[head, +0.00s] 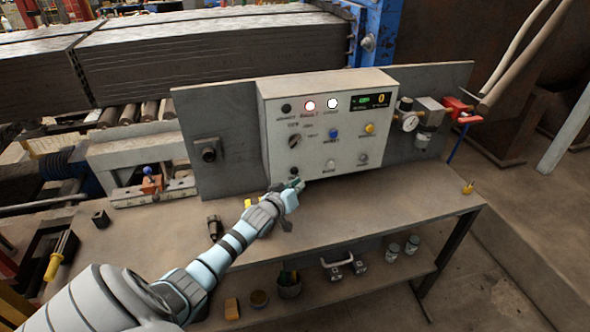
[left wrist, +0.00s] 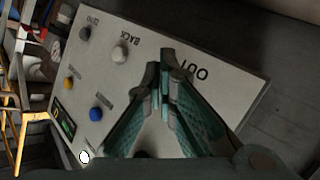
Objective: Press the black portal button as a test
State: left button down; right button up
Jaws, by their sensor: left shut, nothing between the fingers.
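A light grey control box (head: 325,125) stands at the back of the workbench. A dark button (head: 294,171) is at its lower left, just above my left gripper's tip. I cannot read a "portal" label. Another dark round piece (head: 286,108) is at the box's upper left. My left gripper (head: 297,184) is shut and empty, its tip close to the lower left of the panel; I cannot tell whether it touches. In the left wrist view the shut fingers (left wrist: 166,55) point at the panel face (left wrist: 150,50) and hide that dark button. My right gripper is not in view.
Other controls sit close by: a pale button (head: 330,165), a grey one (head: 363,158), a blue one (head: 334,133), a yellow one (head: 369,128) and a selector (head: 294,141).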

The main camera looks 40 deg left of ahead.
pick_arm(q)
jog(key=s+d+p, duration=0.2)
jog(key=d+p, duration=0.1)
jog(key=shift+s+d+r, duration=0.15)
dwell(0.5)
